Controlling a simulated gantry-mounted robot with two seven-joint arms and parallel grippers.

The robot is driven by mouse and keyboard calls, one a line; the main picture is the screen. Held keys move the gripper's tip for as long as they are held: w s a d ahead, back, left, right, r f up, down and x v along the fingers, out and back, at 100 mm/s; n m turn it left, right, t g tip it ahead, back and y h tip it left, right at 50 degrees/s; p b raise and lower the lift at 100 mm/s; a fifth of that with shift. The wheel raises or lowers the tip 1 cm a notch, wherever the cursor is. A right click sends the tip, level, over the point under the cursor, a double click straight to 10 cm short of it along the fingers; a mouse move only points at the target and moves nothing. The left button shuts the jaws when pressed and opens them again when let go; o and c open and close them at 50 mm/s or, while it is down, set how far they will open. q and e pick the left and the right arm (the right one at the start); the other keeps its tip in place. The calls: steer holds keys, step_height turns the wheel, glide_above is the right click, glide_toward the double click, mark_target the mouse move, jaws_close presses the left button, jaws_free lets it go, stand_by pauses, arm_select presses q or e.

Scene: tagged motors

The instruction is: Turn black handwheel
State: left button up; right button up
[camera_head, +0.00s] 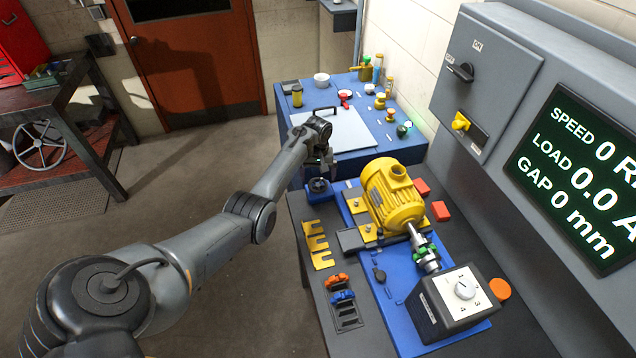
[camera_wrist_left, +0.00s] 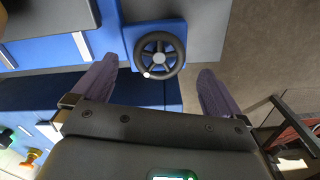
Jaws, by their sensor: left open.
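The black handwheel (camera_head: 318,185) sits on a small blue block at the left end of the blue motor base, in the head view. In the left wrist view the handwheel (camera_wrist_left: 159,36) shows whole, with a dark rim, spokes and a small pale knob on the rim's lower left. My left gripper (camera_head: 321,164) is just above the handwheel, pointing down. In the left wrist view the open fingers of the left gripper (camera_wrist_left: 157,68) are spread wide, with the wheel ahead of and between them. The jaws look empty and apart from the wheel. My right gripper does not show.
A yellow motor (camera_head: 391,192) stands right of the handwheel. A grey dial box (camera_head: 447,305) is at the front. A blue table (camera_head: 300,97) with small parts is behind. A grey cabinet with a screen (camera_head: 580,170) bounds the right side. Open floor lies left.

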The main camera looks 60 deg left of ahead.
mark_target(318, 185)
arm_select(q)
steer(key=shift+f+b, duration=0.45)
steer(key=shift+f, duration=1.6)
steer(key=c, duration=1)
